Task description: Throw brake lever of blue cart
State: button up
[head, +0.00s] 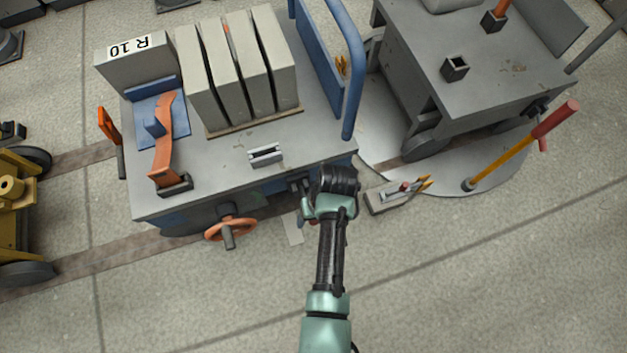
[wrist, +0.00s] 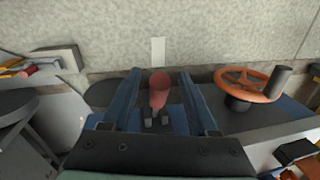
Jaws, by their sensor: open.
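The blue cart (head: 215,170) stands on rails in the head view, with a grey top, blue push bar and blue lower body. In the wrist view a short lever with a red grip (wrist: 158,92), which looks like the brake lever, stands at the cart's side. In the head view it is mostly hidden by my arm. My gripper (head: 330,195) is low at the cart's front right corner. In the wrist view my gripper (wrist: 160,76) is open, with one blue finger on each side of the red grip. I cannot tell whether either finger touches it.
An orange handwheel (head: 230,226) sticks out of the cart left of my gripper. To the right are a floor block (head: 385,200) with yellow prongs, a red-tipped yellow lever (head: 505,158) and a grey cart (head: 480,80). The floor in front is clear.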

jog(key=shift+c, duration=0.2)
grip_shut()
dwell(1.1)
